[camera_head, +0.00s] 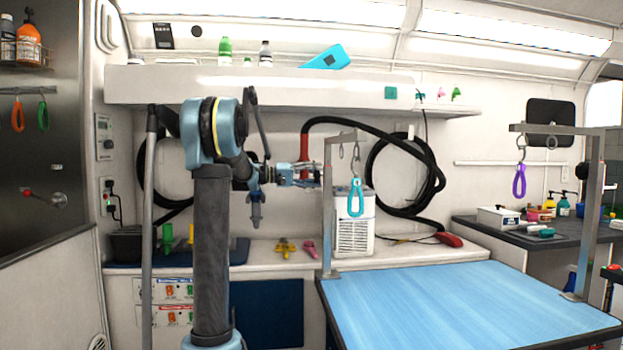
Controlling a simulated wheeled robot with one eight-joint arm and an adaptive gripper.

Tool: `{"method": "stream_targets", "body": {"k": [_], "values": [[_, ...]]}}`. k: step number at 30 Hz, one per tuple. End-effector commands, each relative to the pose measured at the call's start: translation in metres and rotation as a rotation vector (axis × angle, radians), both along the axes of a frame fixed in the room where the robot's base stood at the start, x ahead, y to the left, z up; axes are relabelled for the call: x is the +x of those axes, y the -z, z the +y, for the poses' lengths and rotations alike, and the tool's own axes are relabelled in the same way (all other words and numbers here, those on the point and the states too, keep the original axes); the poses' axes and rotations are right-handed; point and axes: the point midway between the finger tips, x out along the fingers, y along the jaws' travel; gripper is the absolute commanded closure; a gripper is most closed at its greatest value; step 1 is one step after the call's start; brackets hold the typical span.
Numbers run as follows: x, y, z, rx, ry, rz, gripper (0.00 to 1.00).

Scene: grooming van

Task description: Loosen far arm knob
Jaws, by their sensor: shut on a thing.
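The blue-topped grooming table (450,300) has two metal arms, a left post (327,225) and a right post (590,220). My gripper (314,174) reaches in from the left at the upper part of the left post. Its fingers are closed at the post, where the arm knob sits. The knob itself is small and mostly hidden by the fingers, so its turn cannot be seen. A teal loop (356,198) hangs from the left arm, and a purple loop (519,181) hangs from the right arm.
A white slatted unit (355,230) stands behind the left post. A red-handled dryer hose (304,145) hangs just behind my gripper. Yellow clippers (286,248) and a pink tool (310,248) lie on the counter. The tabletop is clear.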

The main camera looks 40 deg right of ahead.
Motion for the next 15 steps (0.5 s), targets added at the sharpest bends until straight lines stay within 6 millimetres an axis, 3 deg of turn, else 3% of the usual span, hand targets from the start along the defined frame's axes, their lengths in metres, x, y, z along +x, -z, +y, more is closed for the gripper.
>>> {"method": "stream_targets", "body": {"k": [15], "values": [[0.0028,0.0026,-0.0007,0.237,-0.005,0.428,0.71]]}}
